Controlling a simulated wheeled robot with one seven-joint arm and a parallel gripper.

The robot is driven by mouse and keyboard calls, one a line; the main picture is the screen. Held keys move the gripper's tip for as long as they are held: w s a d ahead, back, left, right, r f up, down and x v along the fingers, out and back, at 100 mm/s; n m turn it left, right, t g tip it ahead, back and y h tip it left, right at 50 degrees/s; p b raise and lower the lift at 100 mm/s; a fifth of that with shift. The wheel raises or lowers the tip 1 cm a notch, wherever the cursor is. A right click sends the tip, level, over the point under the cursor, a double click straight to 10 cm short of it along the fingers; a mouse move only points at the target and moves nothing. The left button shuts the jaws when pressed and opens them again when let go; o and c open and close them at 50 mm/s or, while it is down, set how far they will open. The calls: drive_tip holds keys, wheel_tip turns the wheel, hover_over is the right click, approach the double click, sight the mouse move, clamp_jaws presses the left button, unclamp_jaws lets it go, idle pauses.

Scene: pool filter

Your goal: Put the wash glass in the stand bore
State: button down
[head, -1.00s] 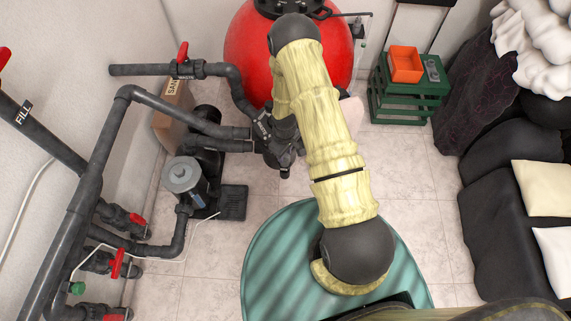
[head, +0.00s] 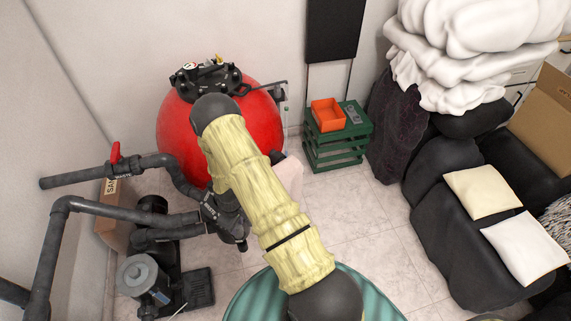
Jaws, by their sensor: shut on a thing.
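I cannot make out the wash glass or the stand with its bore in the head view. My arm reaches from the bottom toward the red filter tank, and its far end is hidden behind its own links. My gripper does not show. A pale pinkish thing (head: 289,170) peeks out to the right of my arm, mostly covered; I cannot tell what it is.
The red tank (head: 175,135) stands against the back wall. Dark pipes (head: 130,212) and a pump (head: 142,275) are at left. A green crate (head: 335,158) carries an orange bin (head: 328,117). Black covered seating (head: 445,225) is at right. Tiled floor between is clear.

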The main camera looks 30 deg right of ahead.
sight(241, 239)
drive_tip(key=s+r+m+p, duration=0.1)
drive_tip(key=m+p, duration=0.1)
drive_tip(key=s+r+m+p, duration=0.1)
drive_tip(key=m+p, duration=0.1)
drive_tip(key=p, duration=0.1)
drive_tip(key=shift+s+r, duration=0.15)
drive_tip(key=shift+r, duration=0.2)
drive_tip(key=shift+s+r+m+p, duration=0.15)
drive_tip(key=shift+s+m+p, duration=0.1)
drive_tip(key=shift+m+p, duration=0.35)
drive_tip(key=shift+s+d+m+p, duration=0.1)
drive_tip(key=shift+s+m+p, duration=0.25)
drive_tip(key=shift+m, duration=0.25)
drive_tip(key=shift+w+d+f, duration=0.1)
drive_tip(key=shift+f, duration=0.1)
